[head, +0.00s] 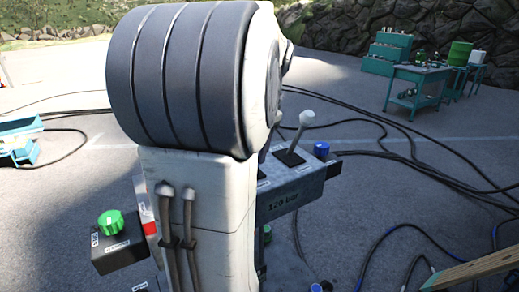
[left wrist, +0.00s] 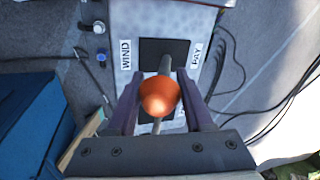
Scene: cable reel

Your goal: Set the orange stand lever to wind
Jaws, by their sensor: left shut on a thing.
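The orange lever knob (left wrist: 160,97) is between the two fingers of my left gripper (left wrist: 162,98) in the left wrist view, and the gripper is shut on it. A white WIND label (left wrist: 125,54) is left of a black slot plate (left wrist: 178,47) on the grey panel. A second label (left wrist: 196,56), partly readable as PAY, is on its right. The knob hides much of the shaft, so I cannot tell the lever's exact tilt. In the head view my own arm hides the left gripper and orange knob. My right gripper is not in view.
A grey-knobbed lever (head: 306,118) stands on the grey console (head: 290,195) marked 120 bar. A green knob (head: 110,220) sits on a dark box at left. Cables (head: 410,160) lie across the ground at right. A teal workbench (head: 420,74) stands far back.

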